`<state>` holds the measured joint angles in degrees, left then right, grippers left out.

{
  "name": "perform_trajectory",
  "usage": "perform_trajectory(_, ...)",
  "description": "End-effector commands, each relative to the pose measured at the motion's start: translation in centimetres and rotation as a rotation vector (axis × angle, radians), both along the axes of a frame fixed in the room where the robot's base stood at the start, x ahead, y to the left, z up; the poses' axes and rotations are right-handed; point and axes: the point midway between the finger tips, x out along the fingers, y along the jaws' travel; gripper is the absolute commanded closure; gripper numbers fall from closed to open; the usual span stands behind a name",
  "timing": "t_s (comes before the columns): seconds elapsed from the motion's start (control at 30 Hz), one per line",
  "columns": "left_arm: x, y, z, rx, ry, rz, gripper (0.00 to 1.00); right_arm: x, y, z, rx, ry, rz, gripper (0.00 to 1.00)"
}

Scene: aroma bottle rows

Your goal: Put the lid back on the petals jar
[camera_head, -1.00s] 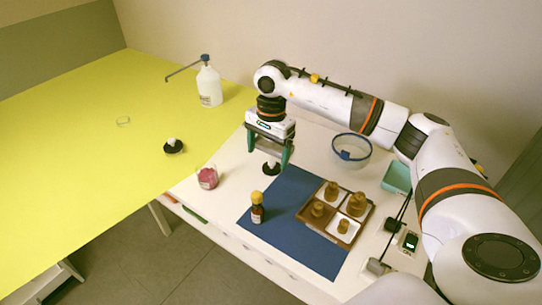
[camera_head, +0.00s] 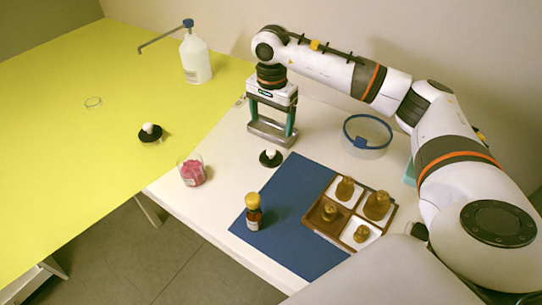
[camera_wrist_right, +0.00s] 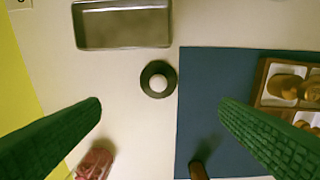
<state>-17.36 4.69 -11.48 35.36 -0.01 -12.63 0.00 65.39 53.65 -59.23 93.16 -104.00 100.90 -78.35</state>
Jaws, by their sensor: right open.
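The petals jar (camera_head: 192,173) is clear glass with pink petals and stands open on the white table; its pink contents also show at the bottom of the right wrist view (camera_wrist_right: 95,163). A black disc lid with a white knob (camera_head: 270,158) lies on the white table beside the blue mat, right of the jar. My right gripper (camera_head: 271,128) is open and empty above the table, behind the lid in the head view. In the right wrist view the lid (camera_wrist_right: 158,80) lies ahead of the two green fingers, near their midline, and apart from them. My left gripper is not in view.
A metal tray (camera_wrist_right: 122,40) lies behind the lid. An amber bottle (camera_head: 253,213) stands on the blue mat (camera_head: 288,235), near a wooden box (camera_head: 308,222) of brown bottles. A similar black lid (camera_head: 150,134) and a pump bottle (camera_head: 196,62) are on the yellow table. A blue-rimmed bowl (camera_head: 367,137) stands right.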

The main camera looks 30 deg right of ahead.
Motion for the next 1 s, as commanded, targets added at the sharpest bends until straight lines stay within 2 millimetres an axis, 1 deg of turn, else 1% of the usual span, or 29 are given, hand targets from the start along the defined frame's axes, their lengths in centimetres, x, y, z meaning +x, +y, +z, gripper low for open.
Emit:
perform_trajectory(0.07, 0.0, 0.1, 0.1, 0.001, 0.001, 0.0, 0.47, 0.0, 0.0, -0.9, 0.0, 0.003, 0.0, 0.15)
perform_trajectory(0.3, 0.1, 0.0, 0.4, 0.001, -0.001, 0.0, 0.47, -0.1, 0.0, -5.0, 0.001, 0.006, 0.0, 0.15)
perform_trajectory(0.4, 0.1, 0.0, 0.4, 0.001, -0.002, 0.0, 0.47, 0.0, 0.0, -6.1, 0.0, 0.003, 0.0, 0.15)
perform_trajectory(0.5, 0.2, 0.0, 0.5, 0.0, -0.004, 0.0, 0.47, 0.0, 0.0, -6.7, 0.0, 0.002, 0.0, 0.15)
perform_trajectory(0.83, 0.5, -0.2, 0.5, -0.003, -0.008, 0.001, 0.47, 0.0, 0.0, -6.9, 0.0, 0.002, 0.0, 0.15)
perform_trajectory(0.93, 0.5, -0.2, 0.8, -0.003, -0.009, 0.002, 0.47, 0.0, 0.0, -8.0, 0.0, 0.004, -0.001, 0.15)
perform_trajectory(1.0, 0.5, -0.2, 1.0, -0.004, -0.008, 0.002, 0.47, 0.1, 0.0, -9.1, 0.0, 0.005, -0.001, 0.15)
